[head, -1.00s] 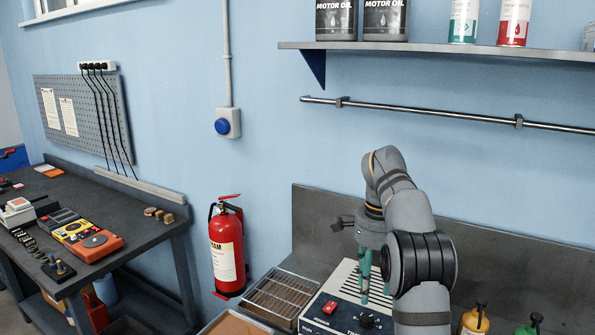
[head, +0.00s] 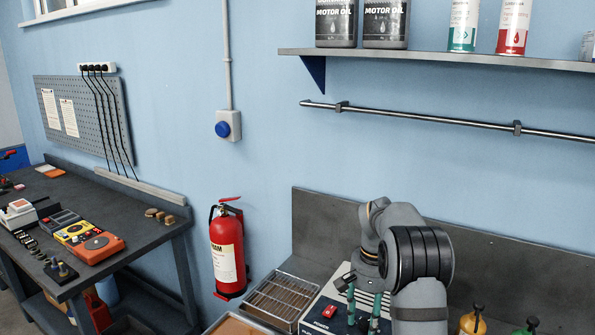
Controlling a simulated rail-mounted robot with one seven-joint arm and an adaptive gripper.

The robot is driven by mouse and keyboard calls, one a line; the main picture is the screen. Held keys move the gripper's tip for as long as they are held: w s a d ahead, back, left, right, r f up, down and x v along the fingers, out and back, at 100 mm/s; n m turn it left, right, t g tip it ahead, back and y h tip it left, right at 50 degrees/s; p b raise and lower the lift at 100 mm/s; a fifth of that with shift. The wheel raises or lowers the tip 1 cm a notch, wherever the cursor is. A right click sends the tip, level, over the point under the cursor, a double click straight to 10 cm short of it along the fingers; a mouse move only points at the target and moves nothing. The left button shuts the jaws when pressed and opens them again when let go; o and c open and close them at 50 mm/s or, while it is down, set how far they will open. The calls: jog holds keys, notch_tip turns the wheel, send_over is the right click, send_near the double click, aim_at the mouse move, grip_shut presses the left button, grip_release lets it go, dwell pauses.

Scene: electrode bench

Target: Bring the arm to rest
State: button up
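My arm bends over the right-hand bench in the head view, its upper links folded close together. My gripper (head: 363,316) hangs down at the front of a white and dark machine (head: 318,312) with a red switch. Its two teal fingers stand apart, and I see nothing held between them. The arm hides part of the machine. I cannot tell whether the fingertips touch it.
A wire rack tray (head: 284,297) lies left of the machine, with a brown-topped tray (head: 236,327) in front. A fire extinguisher (head: 227,250) hangs on the wall. A shelf (head: 440,57) and a rail (head: 430,119) run above. Yellow (head: 473,321) and green-topped (head: 527,328) bottles stand right.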

jog(key=n+p, duration=0.1)
jog(key=n, duration=0.4)
jog(key=shift+r+n+p, duration=0.1)
jog(key=shift+n+p, duration=0.2)
jog(key=shift+n, duration=0.1)
jog(key=n+p, duration=0.1)
jog(key=n, duration=0.4)
